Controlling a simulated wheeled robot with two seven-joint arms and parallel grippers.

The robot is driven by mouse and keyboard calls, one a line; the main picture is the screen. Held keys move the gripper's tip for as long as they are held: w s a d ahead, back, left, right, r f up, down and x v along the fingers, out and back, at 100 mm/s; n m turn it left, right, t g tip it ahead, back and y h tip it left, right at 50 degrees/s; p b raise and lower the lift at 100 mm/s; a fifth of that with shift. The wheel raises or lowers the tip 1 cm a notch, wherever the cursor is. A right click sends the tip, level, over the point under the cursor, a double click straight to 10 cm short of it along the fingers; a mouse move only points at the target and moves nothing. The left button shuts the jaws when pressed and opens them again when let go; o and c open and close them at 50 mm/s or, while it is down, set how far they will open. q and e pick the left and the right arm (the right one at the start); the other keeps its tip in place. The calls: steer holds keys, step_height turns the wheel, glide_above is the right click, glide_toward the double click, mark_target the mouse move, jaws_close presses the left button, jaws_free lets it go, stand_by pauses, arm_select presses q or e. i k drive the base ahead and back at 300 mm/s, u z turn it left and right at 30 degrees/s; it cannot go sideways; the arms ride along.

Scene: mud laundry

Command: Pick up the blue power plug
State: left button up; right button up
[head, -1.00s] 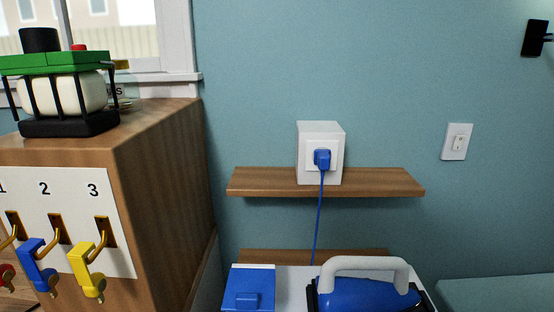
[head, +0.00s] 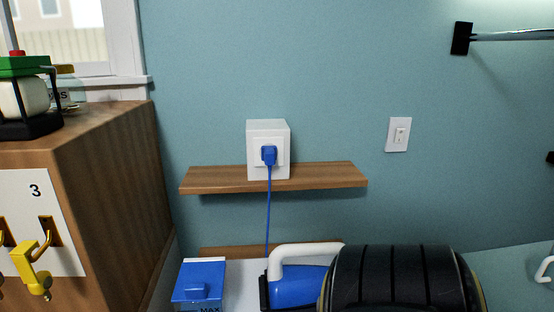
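The blue power plug (head: 269,155) sits in the front face of a white socket box (head: 283,128). The box stands on a wooden wall shelf (head: 325,176). A thin blue cord (head: 268,212) hangs from the plug, passes in front of the shelf and runs down behind the things below. Neither gripper shows in the head view.
A blue appliance with a white handle (head: 290,251) and a blue box (head: 200,279) stand below the shelf. A wooden cabinet (head: 95,165) with hooks is at left. A light switch (head: 398,135) and a metal rail (head: 510,36) are on the wall. The space before the plug is clear.

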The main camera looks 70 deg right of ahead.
mark_target(269, 154)
steer(key=k, duration=0.4)
steer(key=z, duration=0.8)
